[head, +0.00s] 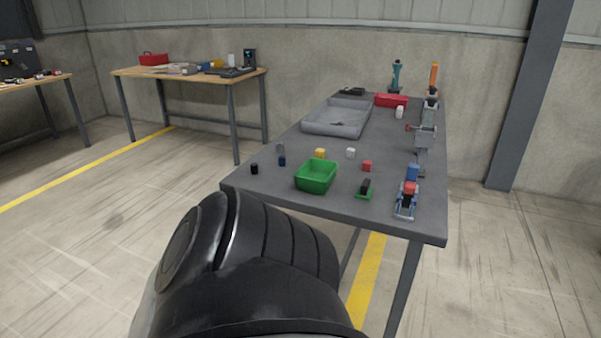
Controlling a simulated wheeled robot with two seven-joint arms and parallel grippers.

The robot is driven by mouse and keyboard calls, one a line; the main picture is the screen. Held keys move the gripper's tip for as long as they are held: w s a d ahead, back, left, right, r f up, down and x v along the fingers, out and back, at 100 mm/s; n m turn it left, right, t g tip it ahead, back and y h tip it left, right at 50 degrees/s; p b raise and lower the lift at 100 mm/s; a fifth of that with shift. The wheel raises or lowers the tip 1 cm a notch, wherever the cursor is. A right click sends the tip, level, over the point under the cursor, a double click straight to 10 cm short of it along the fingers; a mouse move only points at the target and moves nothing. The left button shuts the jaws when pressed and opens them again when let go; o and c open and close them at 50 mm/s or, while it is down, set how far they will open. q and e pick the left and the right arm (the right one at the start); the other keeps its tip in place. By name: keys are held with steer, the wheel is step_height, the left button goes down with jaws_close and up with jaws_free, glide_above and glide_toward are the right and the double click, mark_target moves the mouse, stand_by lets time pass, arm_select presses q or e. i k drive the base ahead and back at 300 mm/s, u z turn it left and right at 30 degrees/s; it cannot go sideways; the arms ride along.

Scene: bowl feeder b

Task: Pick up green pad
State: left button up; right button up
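A small flat green pad (360,195) lies near the front edge of the grey table (280,196), right of a green bin (317,178). A small dark block (365,185) stands on the pad or right at it and hides part of it. A large black rounded part of my own arm fills the bottom of the head view, apart from the pad. Neither of my grippers shows in this view.
Small blocks stand around the bin: black (254,169), yellow (320,153), white (351,153) and red (367,166). A blue clamp-like device (406,203) stands right of the pad. A grey tray (337,118) and a vise (424,136) are farther back.

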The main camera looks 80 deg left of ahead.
mark_target(366, 192)
steer(key=u, duration=2.35)
